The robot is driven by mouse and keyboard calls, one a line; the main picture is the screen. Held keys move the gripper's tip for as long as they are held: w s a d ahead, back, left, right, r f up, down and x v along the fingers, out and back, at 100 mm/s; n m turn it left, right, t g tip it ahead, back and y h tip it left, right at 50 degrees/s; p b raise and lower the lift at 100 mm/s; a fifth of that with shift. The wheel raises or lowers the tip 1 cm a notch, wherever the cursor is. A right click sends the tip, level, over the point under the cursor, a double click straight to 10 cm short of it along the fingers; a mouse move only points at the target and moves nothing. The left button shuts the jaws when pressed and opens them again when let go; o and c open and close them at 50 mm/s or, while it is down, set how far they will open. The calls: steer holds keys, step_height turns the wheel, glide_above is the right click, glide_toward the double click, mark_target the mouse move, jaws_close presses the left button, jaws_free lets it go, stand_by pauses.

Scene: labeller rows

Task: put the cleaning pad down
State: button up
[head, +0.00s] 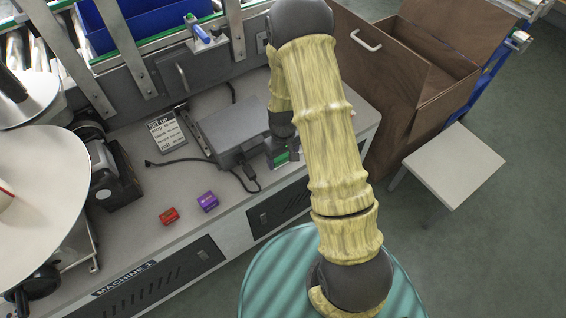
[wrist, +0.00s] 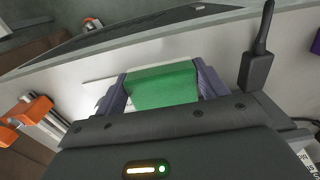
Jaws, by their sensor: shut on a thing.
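The cleaning pad is a green block (wrist: 163,86), held between the two fingers of my gripper (wrist: 160,90) in the wrist view. In the head view a small part of the green pad (head: 281,158) shows below my wrist, just right of the grey box on the counter. My gripper is shut on the pad, and my arm hides much of it in the head view. The pad is over or close to the pale counter top (head: 140,190); I cannot tell whether it touches.
A grey box (head: 232,130) with a black cable stands left of my gripper. A set-up card (head: 167,134) lies further left. A red block (head: 169,215) and a purple block (head: 207,201) sit near the counter's front. A wooden cabinet (head: 385,85) stands right.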

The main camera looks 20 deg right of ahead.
mark_target(283, 164)
steer(key=shift+f, duration=1.8)
steer(key=shift+f+b, duration=0.2)
steer(key=shift+b, duration=0.1)
steer(key=o, duration=1)
steer(key=shift+r, duration=0.1)
step_height(283, 164, up, 12)
steer(key=shift+f+p, duration=0.1)
steer(key=shift+p, duration=0.7)
steer(key=shift+r, duration=0.2)
